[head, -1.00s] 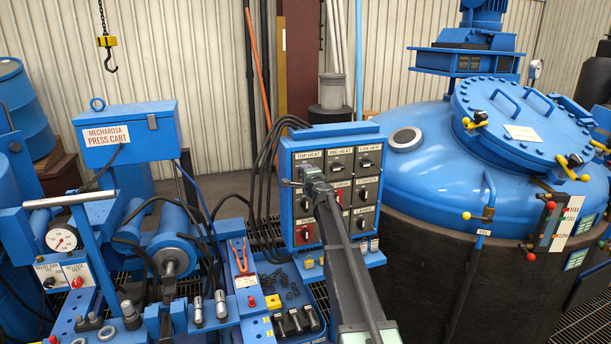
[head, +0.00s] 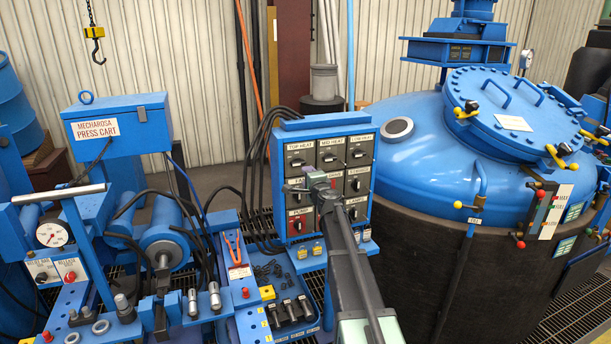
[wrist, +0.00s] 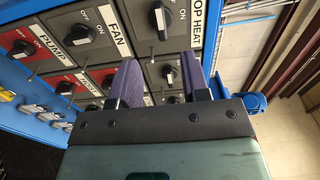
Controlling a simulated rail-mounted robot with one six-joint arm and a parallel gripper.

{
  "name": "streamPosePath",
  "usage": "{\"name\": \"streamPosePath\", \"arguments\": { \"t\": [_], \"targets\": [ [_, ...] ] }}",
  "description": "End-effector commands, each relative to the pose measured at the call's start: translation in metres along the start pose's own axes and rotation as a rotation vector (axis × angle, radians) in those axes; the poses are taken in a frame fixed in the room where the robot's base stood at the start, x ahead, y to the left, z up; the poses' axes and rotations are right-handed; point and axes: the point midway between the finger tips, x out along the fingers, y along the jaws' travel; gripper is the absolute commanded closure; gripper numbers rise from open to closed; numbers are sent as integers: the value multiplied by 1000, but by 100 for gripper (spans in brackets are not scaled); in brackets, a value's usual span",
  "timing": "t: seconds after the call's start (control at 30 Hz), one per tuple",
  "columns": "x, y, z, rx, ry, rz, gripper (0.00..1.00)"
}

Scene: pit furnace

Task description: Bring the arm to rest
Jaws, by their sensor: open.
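My gripper (head: 306,187) is in front of the switch panel (head: 284,150) in the head view, at its middle row. My forearm reaches up to it from the bottom of the picture. In the wrist view the two purple fingers of my gripper (wrist: 163,78) stand apart with nothing held between them. The panel (wrist: 85,12) fills the upper left there, with black knobs close beyond the fingers. I cannot tell whether a fingertip touches a knob.
The panel carries several knobs and small toggles. A blue press cart (head: 118,125) with gauge, rollers and tools stands left. A large blue-domed furnace (head: 425,140) stands close on the right. Black cables (head: 255,140) run left of the panel.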

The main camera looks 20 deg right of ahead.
Motion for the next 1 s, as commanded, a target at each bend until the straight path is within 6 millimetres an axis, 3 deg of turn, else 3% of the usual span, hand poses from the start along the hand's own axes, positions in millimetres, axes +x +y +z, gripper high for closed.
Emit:
{"name": "streamPosePath", "arguments": {
  "t": [0.27,0.37,0.47,0.57,0.63,0.73,0.83,0.93,1.0],
  "targets": [
    [0,0,3,0,-15,0,57],
    [-5,6,25,-81,-140,29,57],
    [-52,35,75,-307,-392,154,57],
    [-120,80,132,-540,-665,350,57],
    [-176,112,161,-690,-841,516,57],
    [-266,148,185,-890,-1054,786,57],
    [-348,166,191,-1063,-1191,1043,57],
    [-403,169,199,-1210,-1246,1187,57],
    [-411,169,215,-1255,-1270,1170,57]
  ]
}}
